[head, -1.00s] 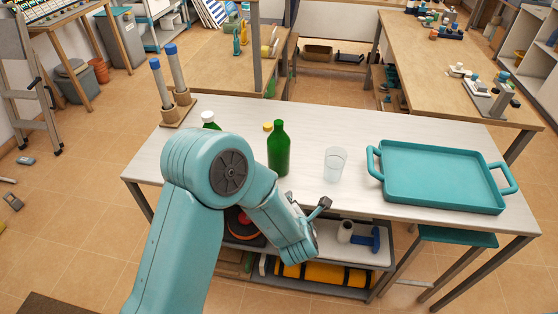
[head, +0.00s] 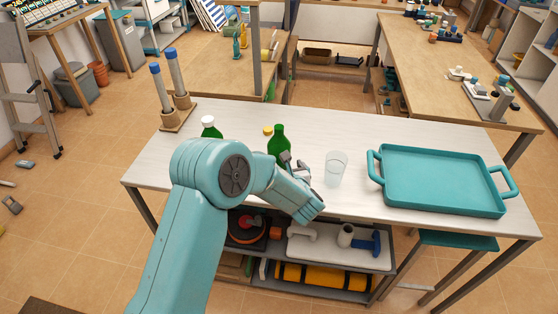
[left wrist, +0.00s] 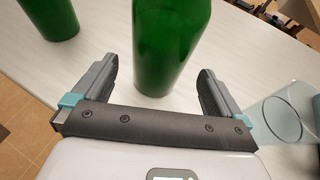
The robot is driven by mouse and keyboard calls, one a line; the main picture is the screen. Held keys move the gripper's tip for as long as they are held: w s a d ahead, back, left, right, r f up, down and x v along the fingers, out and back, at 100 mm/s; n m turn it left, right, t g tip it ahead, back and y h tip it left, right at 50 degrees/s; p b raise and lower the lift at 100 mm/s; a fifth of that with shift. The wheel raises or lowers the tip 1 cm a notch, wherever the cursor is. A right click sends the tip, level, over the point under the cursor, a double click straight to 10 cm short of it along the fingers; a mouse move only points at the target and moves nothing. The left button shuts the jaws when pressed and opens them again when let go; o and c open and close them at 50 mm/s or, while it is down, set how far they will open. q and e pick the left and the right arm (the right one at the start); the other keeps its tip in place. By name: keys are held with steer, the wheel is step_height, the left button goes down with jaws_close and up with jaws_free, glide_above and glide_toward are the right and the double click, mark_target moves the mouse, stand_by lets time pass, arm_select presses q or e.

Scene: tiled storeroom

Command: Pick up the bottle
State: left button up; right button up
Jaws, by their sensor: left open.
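A green bottle (head: 279,139) stands upright on the white table, its lower part hidden by my left arm in the head view. In the left wrist view the green bottle (left wrist: 168,45) stands between the two fingers of my open left gripper (left wrist: 160,85), with a gap on each side. In the head view my left gripper (head: 288,162) is at the bottle, partly hidden by its own wrist. A second green bottle with a white cap (head: 209,127) stands to the left; a green bottle (left wrist: 50,18) also shows at the left wrist view's upper left. My right gripper is not in view.
A clear glass (head: 336,168) stands just right of my left gripper, close to its right finger in the left wrist view (left wrist: 290,110). A teal tray (head: 440,208) lies on the right. A two-post stand (head: 178,117) is at the back left.

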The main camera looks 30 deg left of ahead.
mark_target(279, 162)
arm_select(q)
steer(key=p+x, duration=0.1)
steer(key=x, duration=0.4)
steer(key=shift+w+a+f, duration=0.2)
steer(key=shift+f, duration=0.05)
steer(key=shift+r, duration=0.1)
steer(key=c, duration=1.3)
